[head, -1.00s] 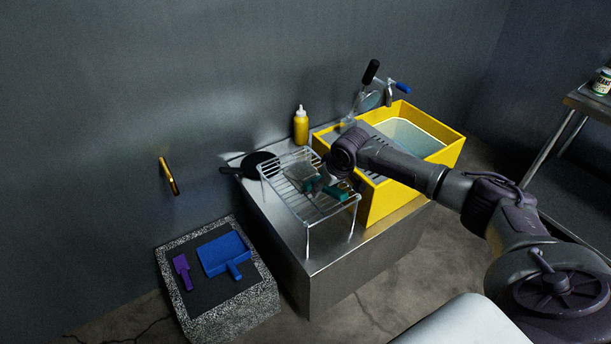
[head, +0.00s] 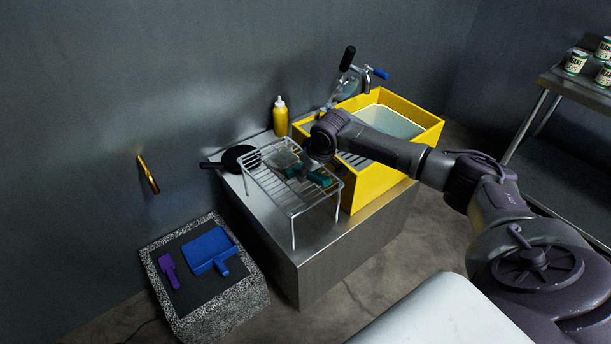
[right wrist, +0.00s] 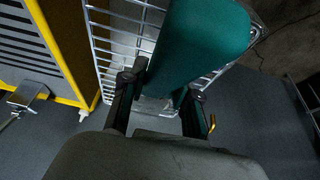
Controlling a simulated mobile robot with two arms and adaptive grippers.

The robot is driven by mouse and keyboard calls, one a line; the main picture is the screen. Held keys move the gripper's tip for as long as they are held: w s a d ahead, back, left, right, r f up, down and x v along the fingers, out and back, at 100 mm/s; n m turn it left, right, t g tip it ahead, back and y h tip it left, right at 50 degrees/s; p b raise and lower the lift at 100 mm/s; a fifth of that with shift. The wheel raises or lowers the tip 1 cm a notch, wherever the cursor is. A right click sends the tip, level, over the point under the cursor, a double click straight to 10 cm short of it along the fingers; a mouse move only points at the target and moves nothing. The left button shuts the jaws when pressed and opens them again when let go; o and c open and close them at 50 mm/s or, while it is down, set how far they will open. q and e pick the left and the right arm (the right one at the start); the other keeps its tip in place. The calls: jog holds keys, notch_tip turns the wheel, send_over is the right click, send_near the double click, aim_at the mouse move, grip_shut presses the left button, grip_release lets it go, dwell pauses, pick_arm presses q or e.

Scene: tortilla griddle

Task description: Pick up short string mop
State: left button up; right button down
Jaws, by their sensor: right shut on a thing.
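A teal-handled tool, which looks like the short string mop (head: 320,179), is at the wire rack (head: 292,212) in the head view. A pale grey part shows beside its teal parts, but strings cannot be made out. My right gripper (head: 306,171) is over the rack, pointing down. In the right wrist view the teal handle (right wrist: 207,38) fills the upper middle and runs down between the fingers of my right gripper (right wrist: 160,103), which are shut on it. Whether it still touches the rack cannot be told. My left gripper is not in view.
A yellow sink box (head: 372,182) stands right of the rack on the steel counter (head: 335,258). A yellow bottle (head: 280,118) and a black pan (head: 237,157) are behind the rack. A speckled block (head: 222,310) at left bears blue and purple tools. Cans stand on a shelf at right.

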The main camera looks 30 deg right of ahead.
notch_tip(320, 180, up, 4)
jog(key=shift+w+f, duration=0.1)
jog(key=shift+f, duration=0.05)
jog(key=s+d+r+b, duration=0.2)
jog(key=s+d+r, duration=0.4)
jog(key=d, duration=0.3)
jog(key=shift+s+d+r, duration=0.35)
jog(key=shift+r, duration=0.05)
jog(key=c, duration=1.4)
grip_release()
grip_shut()
